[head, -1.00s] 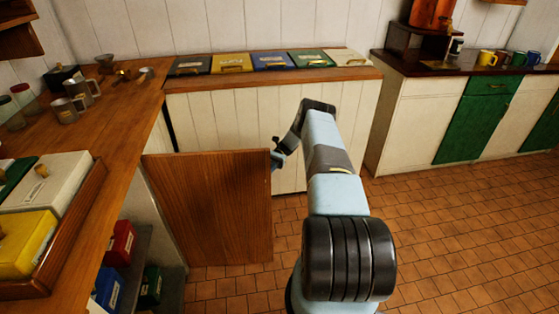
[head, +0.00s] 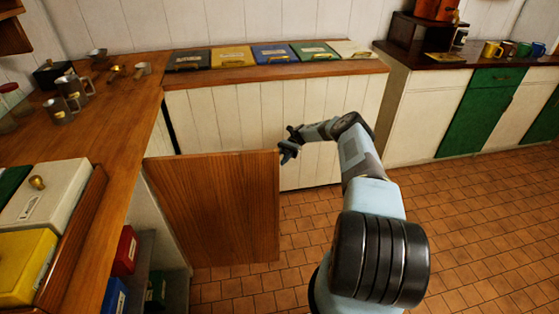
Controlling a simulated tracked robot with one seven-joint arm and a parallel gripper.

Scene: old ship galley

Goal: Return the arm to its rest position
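My gripper (head: 287,150) hangs at the end of my arm in the middle of the head view. It is dark and small here, in front of the white panelled counter front and close to the upper right corner of an open wooden cupboard door (head: 215,208). I cannot tell whether gripper and door touch. The fingers look spread, with no object between them. My arm rises from the bottom right and bends at a dark elbow toward the left.
The open door juts over the tiled floor (head: 480,215). Behind it, coloured boxes stand on a low shelf, one red (head: 124,251). Lidded bins (head: 232,57) line the back counter. Metal mugs (head: 62,109) stand on the left counter. Floor to the right is clear.

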